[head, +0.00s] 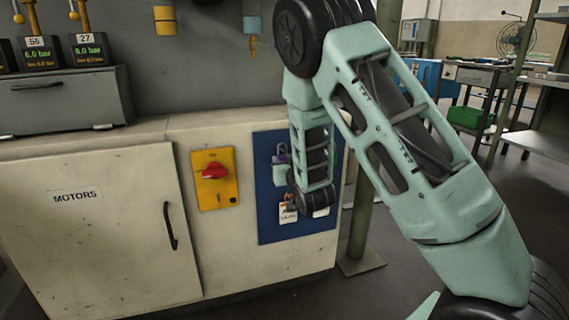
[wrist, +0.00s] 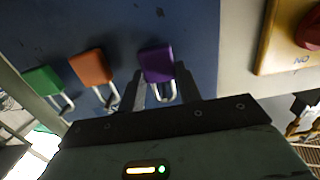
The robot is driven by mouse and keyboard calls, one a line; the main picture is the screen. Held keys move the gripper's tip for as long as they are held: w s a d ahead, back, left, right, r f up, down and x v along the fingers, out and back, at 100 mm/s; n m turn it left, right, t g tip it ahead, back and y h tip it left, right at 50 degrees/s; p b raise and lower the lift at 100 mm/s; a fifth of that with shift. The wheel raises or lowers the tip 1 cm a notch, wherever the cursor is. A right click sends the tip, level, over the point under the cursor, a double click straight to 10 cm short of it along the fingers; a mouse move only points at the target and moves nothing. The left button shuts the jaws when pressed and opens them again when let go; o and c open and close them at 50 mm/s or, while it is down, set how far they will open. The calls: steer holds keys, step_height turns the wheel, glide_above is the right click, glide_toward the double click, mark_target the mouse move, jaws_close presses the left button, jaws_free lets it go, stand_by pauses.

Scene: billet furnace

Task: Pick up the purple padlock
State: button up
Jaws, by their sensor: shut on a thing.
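In the wrist view, the purple padlock (wrist: 157,63) is at the blue board, body toward the top of the picture and metal shackle toward my gripper. My gripper (wrist: 160,74) is shut on it, with one dark finger on each side. An orange padlock (wrist: 90,67) and a green padlock (wrist: 43,80) are in a row to its left, apart from the fingers. In the head view, my arm hides my gripper and much of the blue board (head: 268,222).
A yellow plate with a red rotary switch (head: 212,172) is left of the board. A cabinet door marked MOTORS (head: 100,235) has a black handle. A green post (head: 359,225) stands right of the board. Shelving and a bench are at the far right.

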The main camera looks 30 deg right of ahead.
steer(key=p+v, duration=1.6)
steer(key=v, duration=0.2)
steer(key=shift+f, duration=0.3)
stand_by(0.5)
